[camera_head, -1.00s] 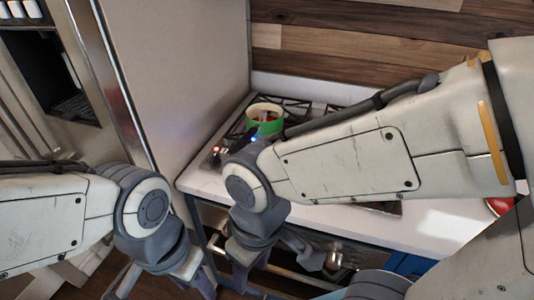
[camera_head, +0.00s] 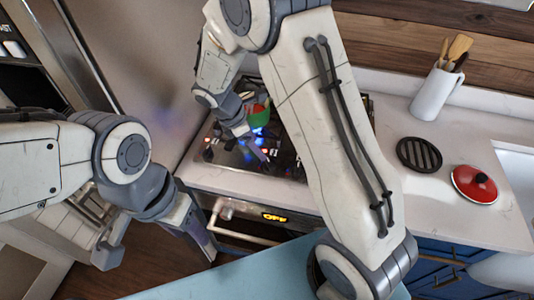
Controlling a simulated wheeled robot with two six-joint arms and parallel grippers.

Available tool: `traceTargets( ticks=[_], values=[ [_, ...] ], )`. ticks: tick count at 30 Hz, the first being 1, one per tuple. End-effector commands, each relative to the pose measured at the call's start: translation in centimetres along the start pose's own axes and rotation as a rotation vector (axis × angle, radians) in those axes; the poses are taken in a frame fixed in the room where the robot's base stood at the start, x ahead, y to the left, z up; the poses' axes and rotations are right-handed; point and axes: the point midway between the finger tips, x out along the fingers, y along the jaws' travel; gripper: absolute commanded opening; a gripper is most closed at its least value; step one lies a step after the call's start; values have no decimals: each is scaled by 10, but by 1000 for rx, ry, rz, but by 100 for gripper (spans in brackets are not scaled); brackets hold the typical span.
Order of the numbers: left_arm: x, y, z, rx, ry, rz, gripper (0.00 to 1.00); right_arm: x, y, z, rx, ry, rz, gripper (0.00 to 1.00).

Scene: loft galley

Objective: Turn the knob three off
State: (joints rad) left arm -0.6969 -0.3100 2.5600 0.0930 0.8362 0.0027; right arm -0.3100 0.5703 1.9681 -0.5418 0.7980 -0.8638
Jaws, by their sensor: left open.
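The stove (camera_head: 222,172) stands behind the light counter edge. Several small knobs (camera_head: 208,154) with red, white and dark parts show at its left front; I cannot tell which is knob three, and my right arm hides part of the row. A blue flame glow (camera_head: 258,132) shows below a green pot (camera_head: 260,111). My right gripper (camera_head: 256,151) reaches down over the knobs; I cannot tell whether it touches one or how wide its fingers are. My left gripper (camera_head: 157,257) is open and empty, low in front of the oven, away from the stove top.
A black round trivet (camera_head: 419,154), a red lid (camera_head: 474,185) and a white utensil jug (camera_head: 435,95) stand on the right counter. A tall metal panel (camera_head: 150,60) bounds the left.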

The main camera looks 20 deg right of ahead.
Motion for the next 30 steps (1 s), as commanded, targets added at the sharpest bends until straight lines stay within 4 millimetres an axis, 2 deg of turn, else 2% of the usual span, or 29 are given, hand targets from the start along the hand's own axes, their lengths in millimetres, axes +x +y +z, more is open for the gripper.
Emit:
traceTargets(
  ticks=[9,13,18,27,29,30],
  values=[
    [-9,1,0,0,0,0,50,60,-3,2,4,1,-8,82],
    [-10,1,0,0,0,0,50,79,-3,1,4,1,-6,82],
    [-11,1,-1,0,0,0,50,91,-3,1,5,3,-4,82],
    [-11,1,-1,0,0,0,50,93,-2,0,6,4,-2,82],
    [-11,1,-1,0,0,0,50,93,-2,0,6,4,-2,60],
    [-11,1,-1,0,0,0,50,93,-2,0,6,4,-2,44]
  ],
)
